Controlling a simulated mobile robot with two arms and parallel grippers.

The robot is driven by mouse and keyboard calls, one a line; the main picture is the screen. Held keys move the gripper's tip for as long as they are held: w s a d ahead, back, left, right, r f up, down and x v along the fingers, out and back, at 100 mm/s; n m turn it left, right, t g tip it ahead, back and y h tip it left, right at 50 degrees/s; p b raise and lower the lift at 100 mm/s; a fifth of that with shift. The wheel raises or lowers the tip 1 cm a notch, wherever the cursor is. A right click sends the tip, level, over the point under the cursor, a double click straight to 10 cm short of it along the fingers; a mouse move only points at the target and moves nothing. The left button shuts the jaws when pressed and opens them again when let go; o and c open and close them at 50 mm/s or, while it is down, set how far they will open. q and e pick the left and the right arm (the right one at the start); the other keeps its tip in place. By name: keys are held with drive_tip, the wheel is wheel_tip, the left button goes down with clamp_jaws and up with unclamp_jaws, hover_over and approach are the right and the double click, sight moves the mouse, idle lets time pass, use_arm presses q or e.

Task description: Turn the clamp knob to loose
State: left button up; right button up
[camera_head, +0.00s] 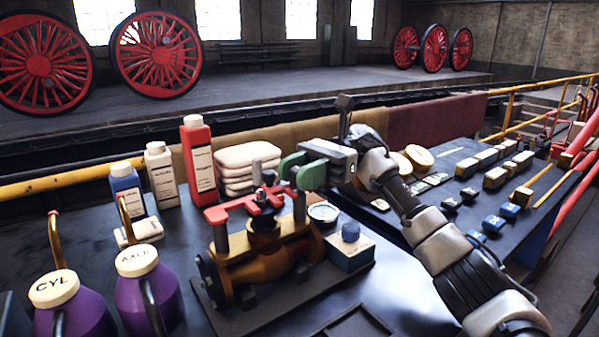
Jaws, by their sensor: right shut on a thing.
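A brass valve body (268,252) stands on a dark plate on the bench, with a red clamp (245,204) across its top. A small dark clamp knob (268,178) shows above the red clamp, beside the green fingertips of my right gripper (289,173). My right gripper reaches in from the right and is shut at the clamp's top; the fingers hide part of what they hold. Which way the knob is turned cannot be told. My left gripper is not in view.
Two purple oil cans (147,291) stand at the front left. Blue, white and red bottles (199,160) and folded cloths (246,166) stand behind the valve. Several small blocks (495,178) cover the right bench.

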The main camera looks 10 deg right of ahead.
idle(0.4)
drive_tip(key=o, duration=0.9)
drive_tip(key=shift+v, duration=3.8)
